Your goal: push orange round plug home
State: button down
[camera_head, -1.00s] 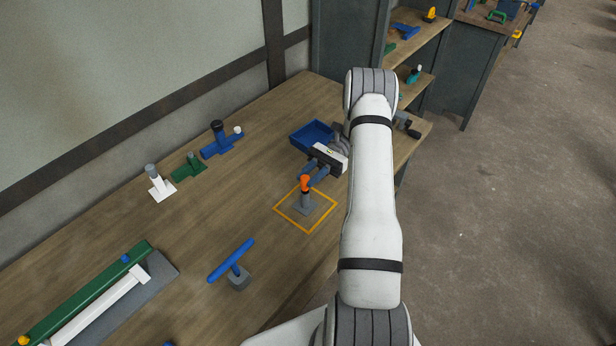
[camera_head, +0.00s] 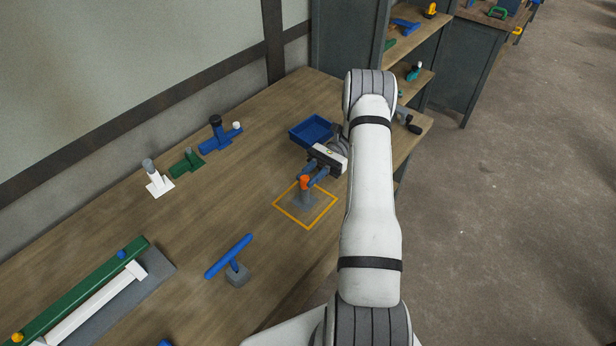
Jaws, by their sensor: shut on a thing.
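A blue tray (camera_head: 312,132) stands behind my gripper. White, green and blue fittings (camera_head: 216,138) line the back. The middle of the bench (camera_head: 200,220) is clear.

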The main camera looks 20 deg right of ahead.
jog(key=c, duration=1.1)
grip_release()
jog(key=shift+r, duration=0.1)
notch_tip(320, 180, up, 10)
jog(key=p, duration=0.9)
